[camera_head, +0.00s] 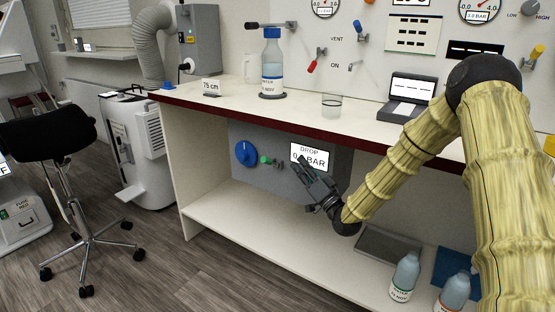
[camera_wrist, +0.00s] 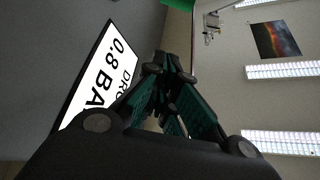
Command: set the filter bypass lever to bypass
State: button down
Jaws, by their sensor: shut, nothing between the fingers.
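A small green-handled lever (camera_head: 268,160) sits on the grey panel under the counter, between a blue round knob and the pressure display. I cannot read a label on it, so I cannot tell for sure that it is the filter bypass lever. My gripper (camera_head: 303,163) is shut and empty in front of the display (camera_head: 309,157), to the right of the green lever and apart from it. In the wrist view my gripper (camera_wrist: 170,65) points past the display (camera_wrist: 100,78), which reads DROP 0.8 BAR. A green patch (camera_wrist: 178,3) shows at the top edge.
The blue knob (camera_head: 246,153) is left of the lever. The counter edge (camera_head: 270,121) runs above the panel, and the lower shelf (camera_head: 265,215) lies below. Two bottles (camera_head: 404,277) (camera_head: 453,291) and a dark tray (camera_head: 388,245) stand at right. The shelf's left part is clear.

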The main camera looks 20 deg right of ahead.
notch_tip(320, 180, up, 4)
jog(key=b, duration=0.2)
send_over(270, 162)
jog(key=d, duration=0.5)
jog(key=shift+s+a, duration=0.15)
jog(key=shift+a, duration=0.05)
jog(key=shift+s+a+f+b, duration=0.15)
jog(key=shift+a+f+b, duration=0.15)
jog(key=shift+a+f, duration=0.4)
jog(key=shift+s+a+f+b, duration=0.15)
jog(key=shift+a+f+b, duration=0.2)
jog(key=shift+f, duration=0.55)
jog(key=shift+a, duration=0.15)
